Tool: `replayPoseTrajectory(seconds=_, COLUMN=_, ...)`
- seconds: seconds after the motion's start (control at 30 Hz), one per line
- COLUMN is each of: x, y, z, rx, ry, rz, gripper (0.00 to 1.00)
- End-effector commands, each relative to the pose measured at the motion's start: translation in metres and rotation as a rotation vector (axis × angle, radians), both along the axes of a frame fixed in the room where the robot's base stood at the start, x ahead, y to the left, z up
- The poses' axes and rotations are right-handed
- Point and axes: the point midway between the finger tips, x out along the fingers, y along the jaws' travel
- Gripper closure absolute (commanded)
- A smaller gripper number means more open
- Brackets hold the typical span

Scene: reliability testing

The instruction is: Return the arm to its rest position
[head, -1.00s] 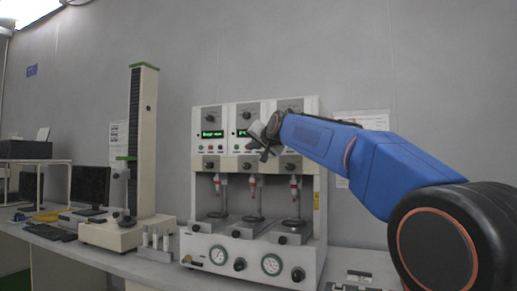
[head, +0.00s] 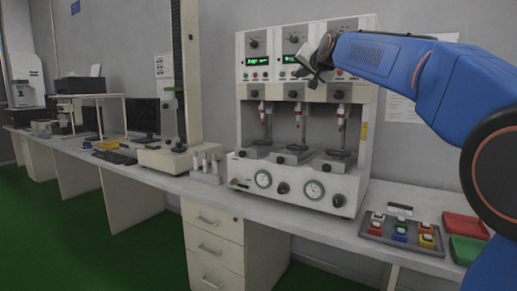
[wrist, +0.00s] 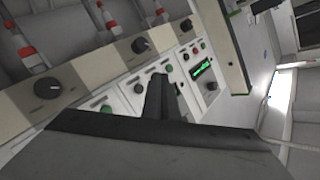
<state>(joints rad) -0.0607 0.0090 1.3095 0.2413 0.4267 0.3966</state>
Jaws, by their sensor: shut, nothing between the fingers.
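My blue arm reaches in from the right in the head view. My gripper (head: 318,62) is at its end, in front of the upper panel of the white test machine (head: 352,192). The fingers are shut with nothing between them. In the wrist view the dark gripper (wrist: 162,95) points toward the machine's panel of knobs and buttons. Whether it touches the panel cannot be told.
A tray of coloured switches (head: 402,232) lies on the bench right of the machine, beside a red bin (head: 462,226) and a green bin (head: 466,249). A tall column (head: 187,75) stands left of the machine. Green floor (head: 60,230) is open at the lower left.

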Motion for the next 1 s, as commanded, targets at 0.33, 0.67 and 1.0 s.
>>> replayPoseTrajectory(seconds=0.33, x=-0.11, y=-0.016, z=-0.105, rx=-0.161, ry=0.208, rz=0.027, gripper=1.0)
replayPoseTrajectory(seconds=0.67, x=-0.246, y=-0.036, z=-0.242, rx=-0.328, ry=0.446, rz=0.08, gripper=1.0)
replayPoseTrajectory(seconds=1.0, x=-0.394, y=-0.054, z=-0.39, rx=-0.476, ry=0.686, rz=0.162, gripper=1.0)
